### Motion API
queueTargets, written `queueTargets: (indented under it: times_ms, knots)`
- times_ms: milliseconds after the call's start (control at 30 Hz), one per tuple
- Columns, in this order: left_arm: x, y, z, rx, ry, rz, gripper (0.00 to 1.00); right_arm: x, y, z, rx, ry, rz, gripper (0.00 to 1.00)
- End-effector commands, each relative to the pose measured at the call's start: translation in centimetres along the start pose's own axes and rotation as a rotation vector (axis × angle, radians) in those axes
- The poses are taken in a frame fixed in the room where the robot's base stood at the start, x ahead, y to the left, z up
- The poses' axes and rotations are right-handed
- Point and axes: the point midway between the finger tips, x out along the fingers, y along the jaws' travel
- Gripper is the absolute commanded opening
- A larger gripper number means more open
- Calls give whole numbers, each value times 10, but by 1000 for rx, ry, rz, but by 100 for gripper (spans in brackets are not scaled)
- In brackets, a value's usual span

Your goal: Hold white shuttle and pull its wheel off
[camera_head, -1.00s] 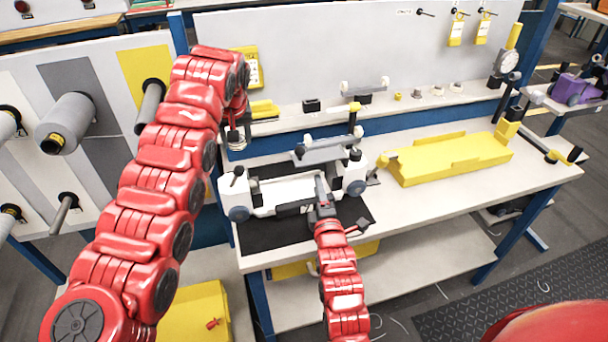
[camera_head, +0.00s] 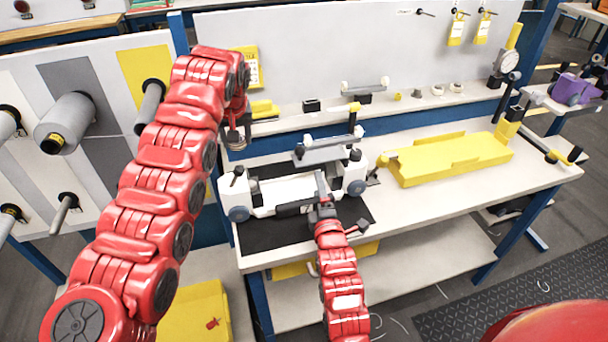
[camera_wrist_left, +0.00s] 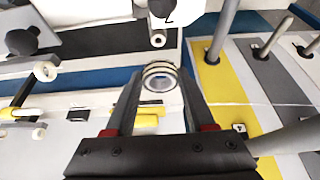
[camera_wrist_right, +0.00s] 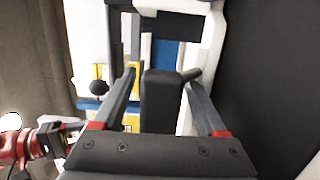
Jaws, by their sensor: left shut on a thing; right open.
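The white shuttle (camera_head: 290,188) lies on a black mat (camera_head: 275,235) on the bench, with round grey-blue discs at its front corners. My left gripper (camera_head: 237,138) is above and behind the shuttle's left end. In the left wrist view, the gripper (camera_wrist_left: 160,92) is shut on a small ring-shaped wheel (camera_wrist_left: 160,74) with a pale rim, held clear of the bench. My right gripper (camera_head: 321,190) is at the shuttle's front. In the right wrist view, its open fingers (camera_wrist_right: 160,85) stand either side of a dark block (camera_wrist_right: 160,100); contact cannot be told.
A grey holder (camera_head: 325,150) with white rollers stands behind the shuttle. A wall panel with rollers (camera_head: 68,122) stands at the left. The bench front right is clear.

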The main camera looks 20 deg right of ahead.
Motion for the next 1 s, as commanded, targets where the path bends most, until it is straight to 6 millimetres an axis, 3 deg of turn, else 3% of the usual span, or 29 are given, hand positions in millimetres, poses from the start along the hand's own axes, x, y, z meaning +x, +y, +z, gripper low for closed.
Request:
queueTargets:
  times_ms: [167, 600, 800, 1000]
  knots:
    - [0, 0, 0, 0, 0, 0, 0, -20, -1, 0, -1, 1, -1, 75]
    - [0, 0, 0, 0, 0, 0, 0, -103, -2, -1, -1, 3, -4, 75]
    - [0, 0, 0, 0, 0, 0, 0, -117, 0, 0, -1, 1, 0, 75]
    - [-6, 1, -3, 1, 1, 0, 0, -119, 3, 0, 0, 1, 0, 75]
